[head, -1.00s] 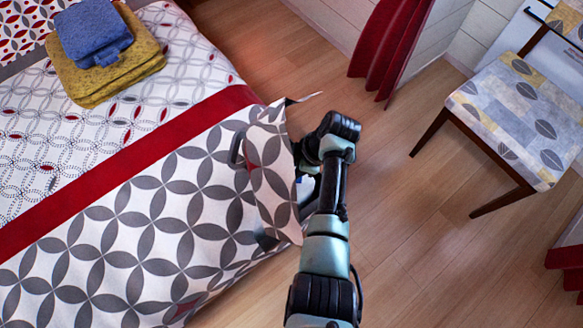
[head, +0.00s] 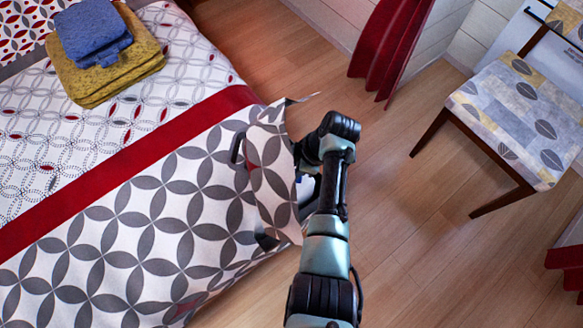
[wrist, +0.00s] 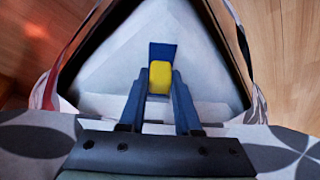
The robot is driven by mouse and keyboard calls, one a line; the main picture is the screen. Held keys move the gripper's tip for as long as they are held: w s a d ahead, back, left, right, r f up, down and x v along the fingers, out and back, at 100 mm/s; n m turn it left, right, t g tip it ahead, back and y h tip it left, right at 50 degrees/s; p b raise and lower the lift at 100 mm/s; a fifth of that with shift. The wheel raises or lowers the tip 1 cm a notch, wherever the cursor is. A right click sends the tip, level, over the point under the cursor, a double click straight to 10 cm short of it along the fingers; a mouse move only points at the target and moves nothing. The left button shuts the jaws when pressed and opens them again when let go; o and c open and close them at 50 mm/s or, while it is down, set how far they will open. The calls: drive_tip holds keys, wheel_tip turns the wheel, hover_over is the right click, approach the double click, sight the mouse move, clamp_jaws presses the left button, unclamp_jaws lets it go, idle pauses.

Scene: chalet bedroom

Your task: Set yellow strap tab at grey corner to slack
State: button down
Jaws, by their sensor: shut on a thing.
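The yellow strap tab (wrist: 160,75) shows in the wrist view in front of a dark blue strap patch (wrist: 162,50) on a pale, whitish surface. My gripper (wrist: 160,86) has its two blue fingers on either side of the tab and is shut on it. In the head view my arm reaches to the near right corner of the bed, where the patterned bedspread (head: 272,170) is lifted or folded. The tab and my fingertips are hidden there. I cannot tell the strap's tension or make out a grey corner clearly.
Blue (head: 92,30) and yellow (head: 105,72) folded cloths lie on the bed. A chair (head: 520,115) stands to the right and a red curtain (head: 395,45) hangs at the back. Bare wooden floor (head: 400,225) lies between the bed and the chair.

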idle(0.4)
drive_tip(key=a, duration=0.2)
drive_tip(key=shift+w+a, duration=0.2)
drive_tip(key=shift+a, duration=0.15)
drive_tip(key=c, duration=0.6)
unclamp_jaws()
drive_tip(key=w+p+v, duration=0.1)
drive_tip(key=p+v, duration=0.2)
drive_tip(key=v, duration=1)
drive_tip(key=shift+s+p, duration=0.3)
drive_tip(key=shift+s, duration=0.15)
drive_tip(key=shift+c, duration=0.3)
